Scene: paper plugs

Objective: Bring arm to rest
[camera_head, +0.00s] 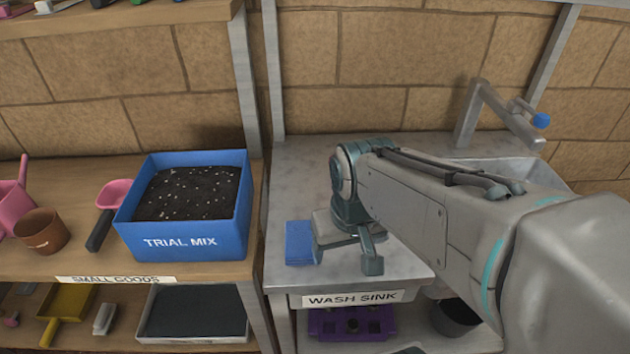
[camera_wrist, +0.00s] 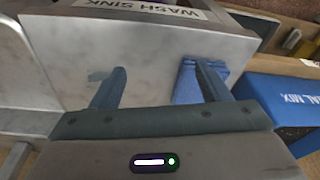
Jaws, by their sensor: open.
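My gripper (camera_wrist: 158,88) is open and empty, its two fingers spread over the grey wash-sink counter in the wrist view. In the head view my arm reaches in from the lower right, and my gripper (camera_head: 345,250) hangs over the counter's front part. A blue block-like item (camera_head: 299,243) lies on the counter just left of my gripper. It also shows behind one finger in the wrist view (camera_wrist: 187,84). I cannot tell whether the finger touches it.
The grey counter (camera_head: 300,180) is clear behind the gripper. A metal tap (camera_head: 490,105) with a blue knob and a sink (camera_head: 540,172) stand at right, partly behind my arm. A blue box (camera_head: 184,242) of dark mix stands on the wooden shelf at left, beside a pink scoop (camera_head: 113,193).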

